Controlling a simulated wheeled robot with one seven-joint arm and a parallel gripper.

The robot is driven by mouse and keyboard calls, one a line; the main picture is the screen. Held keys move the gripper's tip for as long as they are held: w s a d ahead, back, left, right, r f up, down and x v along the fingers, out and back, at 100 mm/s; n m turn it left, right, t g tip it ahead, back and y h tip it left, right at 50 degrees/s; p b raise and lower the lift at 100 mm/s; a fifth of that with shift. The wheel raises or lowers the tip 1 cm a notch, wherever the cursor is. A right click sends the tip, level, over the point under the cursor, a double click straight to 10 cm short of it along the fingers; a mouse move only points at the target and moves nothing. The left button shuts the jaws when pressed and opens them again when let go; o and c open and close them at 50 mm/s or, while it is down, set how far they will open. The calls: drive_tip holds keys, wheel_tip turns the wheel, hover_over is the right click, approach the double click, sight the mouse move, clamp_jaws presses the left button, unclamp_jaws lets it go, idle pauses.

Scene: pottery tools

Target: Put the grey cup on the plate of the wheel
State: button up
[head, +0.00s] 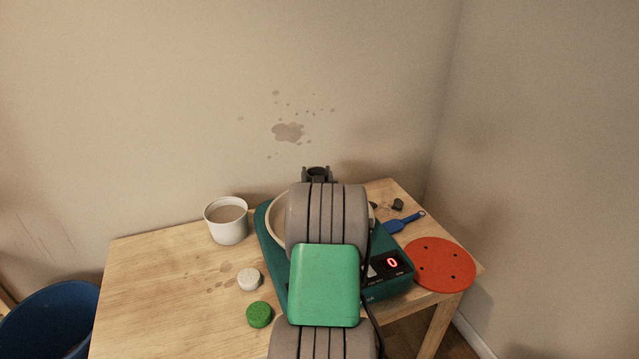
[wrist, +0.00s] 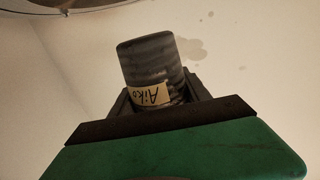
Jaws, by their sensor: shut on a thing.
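The grey cup (wrist: 152,68) is dark and ridged, with a tan label reading "Aiko". My gripper (wrist: 160,98) is shut on it and holds it against the pale wall in the wrist view. In the head view the gripper (head: 317,178) shows beyond my arm, above the back of the wheel, with only a little of the cup (head: 318,171) visible. The wheel (head: 268,244) is a teal machine with a red "0" display and a cream basin rim (head: 276,222). My arm hides most of its middle, including the plate.
A white mug (head: 227,222) with tan liquid stands left of the wheel. A white disc (head: 249,279) and a green disc (head: 259,314) lie in front of it. A blue tool (head: 402,222) and an orange disc with holes (head: 444,264) lie to the right. The table's left part is clear.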

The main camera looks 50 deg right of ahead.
drive_tip(key=f, duration=0.2)
drive_tip(key=d+f+p, duration=0.1)
drive_tip(key=f, duration=0.1)
drive_tip(key=shift+s+d+f, duration=0.1)
drive_tip(key=shift+s+d, duration=0.05)
drive_tip(key=shift+d, duration=0.05)
drive_tip(key=shift+a, duration=0.1)
drive_tip(key=shift+f, duration=0.1)
drive_tip(key=shift+f, duration=0.15)
drive_tip(key=o, duration=1.6)
